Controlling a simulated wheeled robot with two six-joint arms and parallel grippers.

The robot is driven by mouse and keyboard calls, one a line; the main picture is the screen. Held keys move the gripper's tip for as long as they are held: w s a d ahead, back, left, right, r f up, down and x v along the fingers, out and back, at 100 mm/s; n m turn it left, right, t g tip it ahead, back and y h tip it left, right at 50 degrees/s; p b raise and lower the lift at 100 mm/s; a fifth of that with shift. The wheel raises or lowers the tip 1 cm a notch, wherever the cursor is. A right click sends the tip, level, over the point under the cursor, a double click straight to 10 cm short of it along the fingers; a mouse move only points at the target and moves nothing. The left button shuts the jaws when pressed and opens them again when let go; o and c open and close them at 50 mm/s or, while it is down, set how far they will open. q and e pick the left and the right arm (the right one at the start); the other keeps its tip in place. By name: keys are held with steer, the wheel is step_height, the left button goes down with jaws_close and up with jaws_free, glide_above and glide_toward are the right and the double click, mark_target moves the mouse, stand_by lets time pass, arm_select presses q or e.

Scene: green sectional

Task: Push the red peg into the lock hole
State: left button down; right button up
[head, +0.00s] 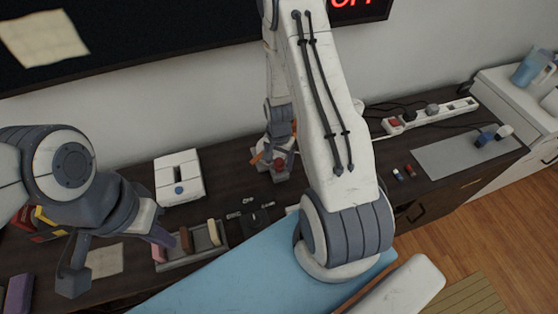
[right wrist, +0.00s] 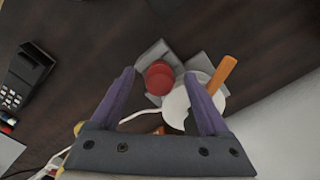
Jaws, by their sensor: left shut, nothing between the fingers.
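The red peg (right wrist: 159,76) is a round red cap on a grey angular lock block (right wrist: 150,53) in the right wrist view. It also shows small in the head view (head: 280,164), below my right gripper. My right gripper (right wrist: 160,72) is open, its purple fingertips apart on either side of the peg in the picture. I cannot tell whether they touch it. The lock hole is hidden from view. My left gripper (head: 117,260) is shut and empty over the left part of the dark table, away from the peg.
A white round piece (right wrist: 178,107) and an orange handle (right wrist: 222,74) lie close beside the peg. A white box (head: 180,170), a grey tray with blocks (head: 207,252) and a power strip (head: 440,112) stand on the table. A blue surface (head: 230,275) lies in front.

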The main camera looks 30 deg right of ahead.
step_height(320, 180, up, 10)
steer(key=shift+r+b, duration=0.25)
steer(key=shift+b, duration=0.25)
stand_by(0.4)
steer(key=s+a+r+n, duration=0.2)
steer(key=a+r+n, duration=0.25)
steer(key=a, duration=0.35)
steer(key=s+a+r+n, duration=0.2)
steer(key=a+r+n, duration=0.25)
steer(key=a, duration=0.25)
steer(key=s+a+r+n, duration=0.3)
steer(key=s+a+n, duration=0.1)
steer(key=s, duration=0.3)
steer(key=s+a+r+n+y, duration=0.1)
steer(key=s+a+r+n, duration=0.3)
steer(key=s+a+n, duration=0.1)
steer(key=shift+s+r+n, duration=0.2)
steer(key=shift+s+n, duration=0.4)
steer(key=shift+s, duration=0.55)
steer(key=shift+a, duration=0.1)
